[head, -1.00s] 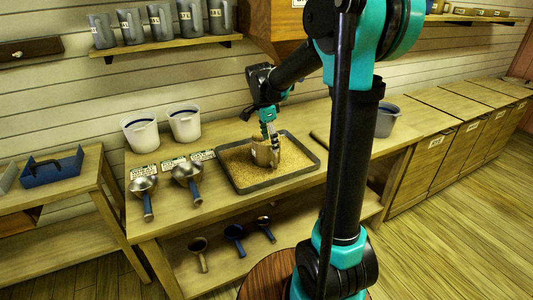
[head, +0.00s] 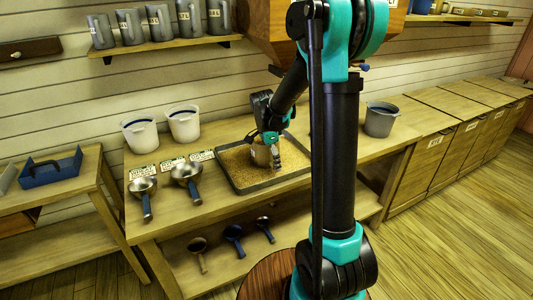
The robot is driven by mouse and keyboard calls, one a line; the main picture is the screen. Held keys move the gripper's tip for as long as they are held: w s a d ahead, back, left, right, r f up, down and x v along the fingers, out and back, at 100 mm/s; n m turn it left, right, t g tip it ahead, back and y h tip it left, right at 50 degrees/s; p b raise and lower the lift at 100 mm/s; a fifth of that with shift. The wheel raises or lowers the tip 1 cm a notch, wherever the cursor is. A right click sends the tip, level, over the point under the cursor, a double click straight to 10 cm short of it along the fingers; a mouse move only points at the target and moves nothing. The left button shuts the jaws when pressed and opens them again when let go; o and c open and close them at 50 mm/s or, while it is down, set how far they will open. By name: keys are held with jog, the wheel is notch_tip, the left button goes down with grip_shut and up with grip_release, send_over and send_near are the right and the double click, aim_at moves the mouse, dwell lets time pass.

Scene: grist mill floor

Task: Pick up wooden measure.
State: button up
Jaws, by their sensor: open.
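The wooden measure (head: 261,155) is a small tan round tub standing in the grain in the dark tray (head: 236,183) on the bench. My gripper (head: 272,150) is open and low at the measure, with a finger at its right side. The other finger is hard to make out, and the gripper hides part of the measure's rim and right side. I cannot tell whether the fingers touch it.
Two white buckets (head: 141,135) stand at the back left of the bench, and two metal scoops (head: 186,174) lie left of the tray beside small labels. A grey bucket (head: 380,120) stands right. Several grey jugs (head: 160,22) line the shelf above.

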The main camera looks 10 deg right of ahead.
jog(key=shift+c, duration=0.6)
grip_shut()
jog(key=shift+r, duration=0.1)
notch_tip(320, 180, up, 20)
dwell(0.5)
jog(key=c, duration=0.7)
grip_release()
grip_shut()
